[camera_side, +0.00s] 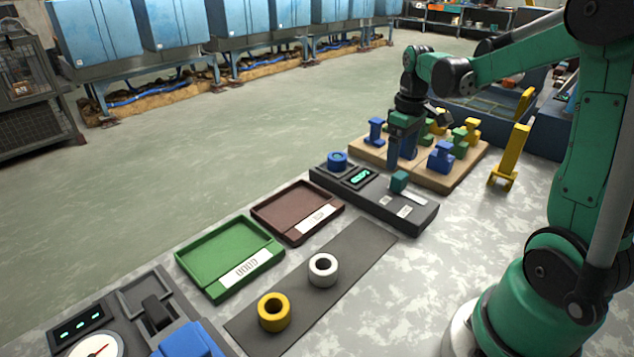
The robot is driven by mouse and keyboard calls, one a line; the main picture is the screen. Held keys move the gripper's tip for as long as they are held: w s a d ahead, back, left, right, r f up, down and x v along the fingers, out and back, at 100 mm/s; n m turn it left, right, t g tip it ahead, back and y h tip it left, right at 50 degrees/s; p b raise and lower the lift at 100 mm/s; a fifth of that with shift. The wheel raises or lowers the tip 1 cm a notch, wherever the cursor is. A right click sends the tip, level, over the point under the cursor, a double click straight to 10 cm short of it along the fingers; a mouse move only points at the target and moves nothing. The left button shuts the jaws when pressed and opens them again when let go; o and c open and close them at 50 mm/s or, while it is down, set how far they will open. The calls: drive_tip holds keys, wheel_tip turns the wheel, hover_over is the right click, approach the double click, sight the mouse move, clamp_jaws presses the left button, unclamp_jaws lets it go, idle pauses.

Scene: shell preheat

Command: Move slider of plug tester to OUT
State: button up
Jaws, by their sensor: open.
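The plug tester (418,219) is a long dark grey box on the table, right of centre. It has a blue round piece (337,161) at its far left end and a lit green display (361,177) beside that. Its slider is a teal block (399,181) at a pale slot. Two small white labels are on the top in front of the slot; their lettering is too small to read. My gripper (400,163) is open and points down, in the picture just above the slider and near the tester's back edge. I cannot tell its exact height or whether it touches anything.
A wooden board (440,186) with blue, green and yellow pieces lies behind the tester. A yellow stand (510,158) is to the right. A brown tray (270,222), a green tray (195,272) and a dark mat (352,246) with yellow and white rings lie to the left.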

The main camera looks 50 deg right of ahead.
sight(400, 174)
drive_tip(key=shift+s+d+f, duration=0.1)
drive_tip(key=shift+d+f, duration=0.1)
drive_tip(key=shift+d, duration=0.15)
drive_tip(key=shift+f, duration=2.8)
drive_tip(key=shift+c, duration=0.2)
clamp_jaws()
